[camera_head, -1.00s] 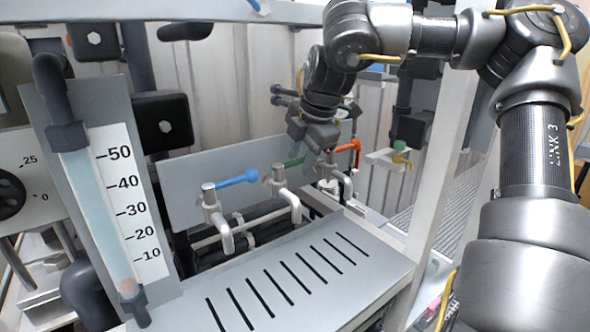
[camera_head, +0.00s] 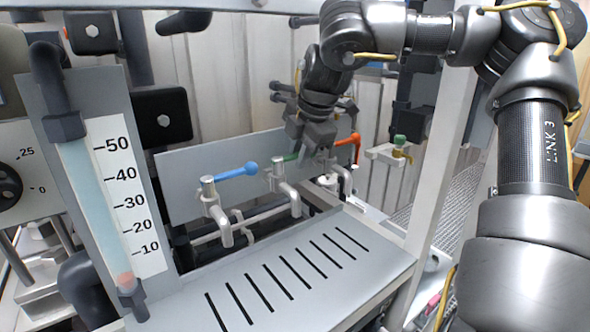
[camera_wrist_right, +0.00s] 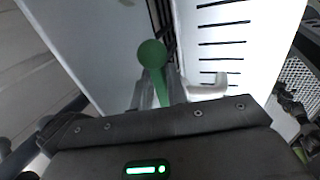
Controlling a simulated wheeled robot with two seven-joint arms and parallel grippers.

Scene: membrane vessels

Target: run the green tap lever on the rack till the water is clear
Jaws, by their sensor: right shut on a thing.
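The green tap lever (camera_head: 291,157) is on the middle tap of the rack, mostly hidden by my right gripper (camera_head: 309,148). In the right wrist view its round green end (camera_wrist_right: 152,54) and thin stem show just beyond the gripper's dark body. My right gripper is shut on the lever. The middle tap's spout (camera_head: 294,203) bends down over the slotted tray (camera_head: 250,270). I cannot make out a water stream under it. My left gripper is not in view.
A tap with a blue lever (camera_head: 238,171) stands to the left and one with an orange-red lever (camera_head: 352,142) to the right, close to my gripper. A gauge tube (camera_head: 95,205) with a number scale stands at the left. A white post (camera_head: 441,150) rises at the right.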

